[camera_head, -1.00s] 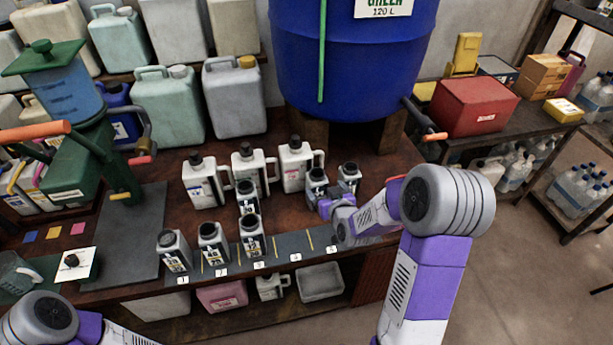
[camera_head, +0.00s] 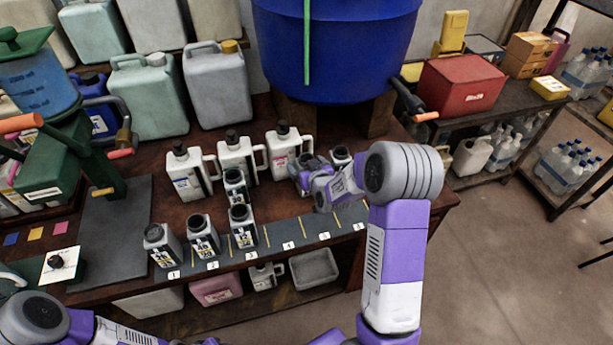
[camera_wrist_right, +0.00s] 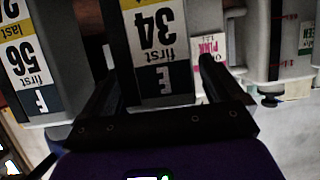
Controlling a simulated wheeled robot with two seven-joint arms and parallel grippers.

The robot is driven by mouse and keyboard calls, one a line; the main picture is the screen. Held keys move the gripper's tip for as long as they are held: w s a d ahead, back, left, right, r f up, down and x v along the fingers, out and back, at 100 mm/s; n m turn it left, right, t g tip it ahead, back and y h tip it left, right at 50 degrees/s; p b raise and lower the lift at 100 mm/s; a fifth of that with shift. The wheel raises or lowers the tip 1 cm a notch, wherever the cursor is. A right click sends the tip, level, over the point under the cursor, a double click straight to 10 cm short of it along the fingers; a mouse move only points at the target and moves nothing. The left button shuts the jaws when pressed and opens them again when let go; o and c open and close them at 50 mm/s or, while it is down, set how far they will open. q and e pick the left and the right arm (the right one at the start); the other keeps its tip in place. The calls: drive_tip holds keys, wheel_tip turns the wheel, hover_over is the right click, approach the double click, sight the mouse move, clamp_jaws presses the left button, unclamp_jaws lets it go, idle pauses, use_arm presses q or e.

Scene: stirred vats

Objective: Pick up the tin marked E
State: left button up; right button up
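Small grey tins with dark caps stand on the bench. My right gripper (camera_wrist_right: 160,105) is open, with a finger on each side of a tin marked 34 (camera_wrist_right: 155,35); gaps show beside the tin. That tin's letter, on a dark band, looks like E or F; I cannot tell which. In the head view my right gripper (camera_head: 312,182) largely hides this tin. A second tin, marked 56 (camera_wrist_right: 35,60), stands beside it, its letter also E or F; it shows in the head view (camera_head: 340,155). My left gripper is out of view.
Several other tins, such as one at slot 1 (camera_head: 163,246), stand to the left. White jugs (camera_head: 238,160) stand behind, one with a pink label (camera_wrist_right: 208,48) close to a finger. A blue vat (camera_head: 340,50) is at the back. Slots 4 and 5 are empty.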

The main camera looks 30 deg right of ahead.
drive_tip(key=c, duration=1)
